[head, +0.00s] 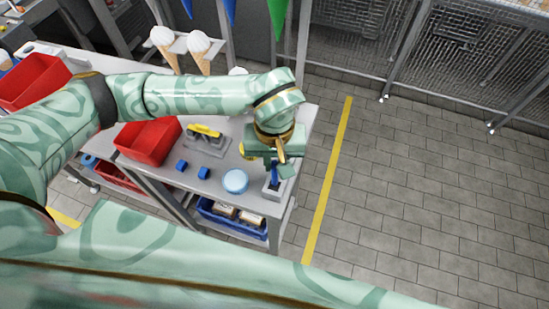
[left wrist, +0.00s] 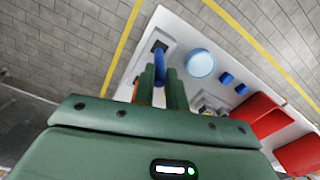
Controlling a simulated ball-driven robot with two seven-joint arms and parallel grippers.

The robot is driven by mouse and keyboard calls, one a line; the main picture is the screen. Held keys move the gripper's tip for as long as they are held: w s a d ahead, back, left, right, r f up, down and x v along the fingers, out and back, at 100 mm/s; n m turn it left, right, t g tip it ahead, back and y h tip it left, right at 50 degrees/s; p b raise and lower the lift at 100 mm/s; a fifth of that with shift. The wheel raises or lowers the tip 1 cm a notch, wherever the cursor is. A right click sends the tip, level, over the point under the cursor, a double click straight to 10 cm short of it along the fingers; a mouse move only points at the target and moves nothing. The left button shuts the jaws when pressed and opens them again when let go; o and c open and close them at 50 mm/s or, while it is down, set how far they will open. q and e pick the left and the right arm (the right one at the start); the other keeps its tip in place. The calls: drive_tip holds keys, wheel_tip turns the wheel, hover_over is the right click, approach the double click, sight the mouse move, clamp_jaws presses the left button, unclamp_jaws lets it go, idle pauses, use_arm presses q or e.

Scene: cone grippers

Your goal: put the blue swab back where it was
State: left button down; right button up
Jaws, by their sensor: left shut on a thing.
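My left gripper (head: 279,166) is over the near right end of the grey table (head: 215,155), pointing down. It is shut on the blue swab (left wrist: 160,63), which shows between its two green fingers in the left wrist view. In the head view the swab (head: 274,175) is a small dark-blue piece below the jaws, partly hidden by the gripper. A grey holder (head: 277,192) with a dark opening stands right under it; it also shows in the left wrist view (left wrist: 151,45). I cannot tell whether the swab's lower end is inside the opening. My right gripper is not in view.
A light-blue round dish (head: 235,181) and two small blue blocks (head: 203,173) lie left of the holder. A yellow-topped grey stand (head: 205,137) and a red bin (head: 149,142) are farther left. A blue crate (head: 232,222) sits below. The floor right of the table is clear.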

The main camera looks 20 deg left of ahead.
use_arm(q)
drive_tip(key=shift+f, duration=0.15)
drive_tip(key=shift+f+b, duration=0.35)
drive_tip(key=shift+f, duration=0.05)
drive_tip(key=c, duration=1.4)
unclamp_jaws()
drive_tip(key=shift+c, duration=0.2)
drive_tip(key=shift+r, duration=0.2)
wheel_tip(320, 180, up, 13)
drive_tip(key=shift+w+p, duration=0.15)
drive_tip(key=shift+p, duration=0.2)
drive_tip(key=shift+f, duration=0.15)
